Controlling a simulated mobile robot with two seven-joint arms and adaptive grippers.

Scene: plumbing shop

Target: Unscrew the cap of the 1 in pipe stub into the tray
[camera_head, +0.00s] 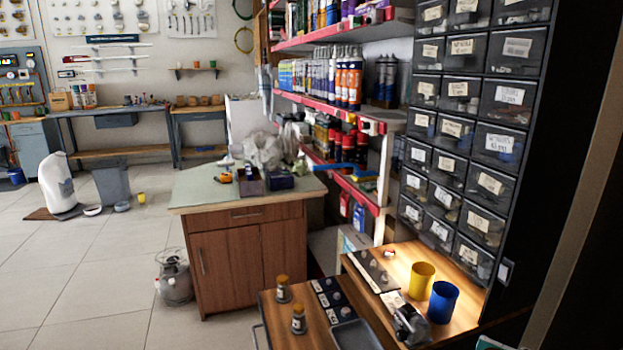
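A grey tray (355,336) lies at the front right of the low wooden worktop, cut off by the bottom edge. Left of and behind it is a dark panel (328,298) with pale labels and round dark fittings. Another long dark strip with small round pieces (371,270) lies on the wooden surface to the right. Which piece is the 1 in pipe stub and its cap cannot be told, as the labels are too small to read. Neither of my grippers is in view.
A yellow cup (421,281), a blue cup (442,302) and a dark device (410,325) stand at right, before the drawer cabinet (468,130).

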